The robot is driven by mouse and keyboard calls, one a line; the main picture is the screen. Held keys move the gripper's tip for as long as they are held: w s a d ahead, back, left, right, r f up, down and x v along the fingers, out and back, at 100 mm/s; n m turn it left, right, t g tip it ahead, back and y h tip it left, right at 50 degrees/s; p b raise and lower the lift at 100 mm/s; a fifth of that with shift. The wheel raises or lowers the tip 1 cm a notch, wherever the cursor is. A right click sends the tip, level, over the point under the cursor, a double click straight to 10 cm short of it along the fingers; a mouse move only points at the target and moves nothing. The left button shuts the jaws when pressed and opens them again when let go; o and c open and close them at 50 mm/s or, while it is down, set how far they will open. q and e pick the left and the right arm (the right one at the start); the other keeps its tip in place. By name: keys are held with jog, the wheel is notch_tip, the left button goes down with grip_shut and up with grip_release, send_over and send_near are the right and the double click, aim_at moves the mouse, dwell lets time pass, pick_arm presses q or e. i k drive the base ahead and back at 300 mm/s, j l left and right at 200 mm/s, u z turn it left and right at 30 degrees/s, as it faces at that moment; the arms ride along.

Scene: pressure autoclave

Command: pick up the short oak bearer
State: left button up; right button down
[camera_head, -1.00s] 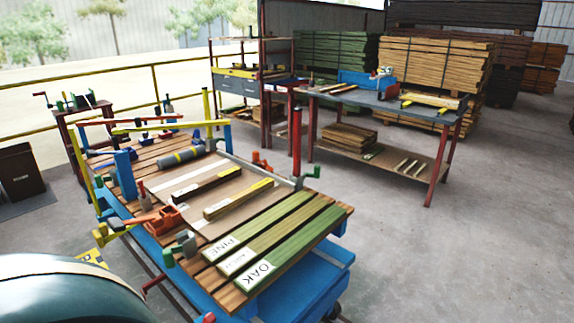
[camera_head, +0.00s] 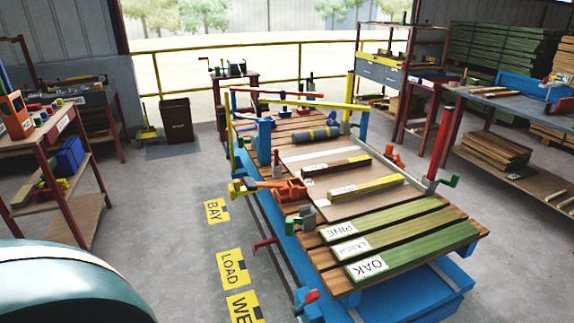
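Two short timber bars lie on the blue-framed slatted cart (camera_head: 466,222). One is a dark brown bar with a pale label (camera_head: 336,166); the other is a yellowish bar (camera_head: 366,189), nearer and to the right. Both rest on a light board in the middle of the cart. I cannot tell which of them, if either, is the oak bearer. Green-toned strips at the cart's near end carry the labels PINE (camera_head: 338,231), LARCH (camera_head: 352,247) and OAK (camera_head: 367,266). Neither of my grippers is in view.
Clamps and yellow bars stand along the cart's edges. A red-framed bench (camera_head: 85,150) is at left, a grey-topped bench (camera_head: 490,98) at right. A dark bin (camera_head: 177,119) stands by the yellow railing. Floor left of the cart is open, with yellow signs (camera_head: 231,269).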

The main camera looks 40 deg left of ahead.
aim_at(350, 163)
jog(key=u, duration=0.8)
jog(key=l+z, duration=0.1)
jog(key=z, duration=0.25)
jog(key=l+z, duration=0.15)
jog(key=z, duration=0.2)
jog(key=l+z, duration=0.1)
jog(key=z, duration=0.25)
jog(key=i+l, duration=0.15)
jog(key=l, duration=0.2)
jog(key=i+l+z, duration=0.15)
jog(key=l, duration=0.2)
jog(key=i+l, duration=0.2)
jog(key=i+l+z, duration=0.1)
jog(key=i+l, duration=0.2)
jog(key=i+l+z, duration=0.15)
jog(key=i, duration=0.35)
jog(key=i+l+z, duration=0.1)
jog(key=i+l, duration=0.2)
jog(key=i, duration=0.15)
jog(key=i+l+u, duration=0.2)
jog(key=i, duration=1.4)
jog(key=i+j+u, duration=0.1)
jog(key=i+u, duration=0.65)
jog(key=i+l+u, duration=0.2)
jog(key=i+u, duration=0.15)
jog(key=i, duration=0.15)
jog(key=i+j+u, duration=0.15)
jog(key=i+u, duration=0.9)
jog(key=i, duration=0.2)
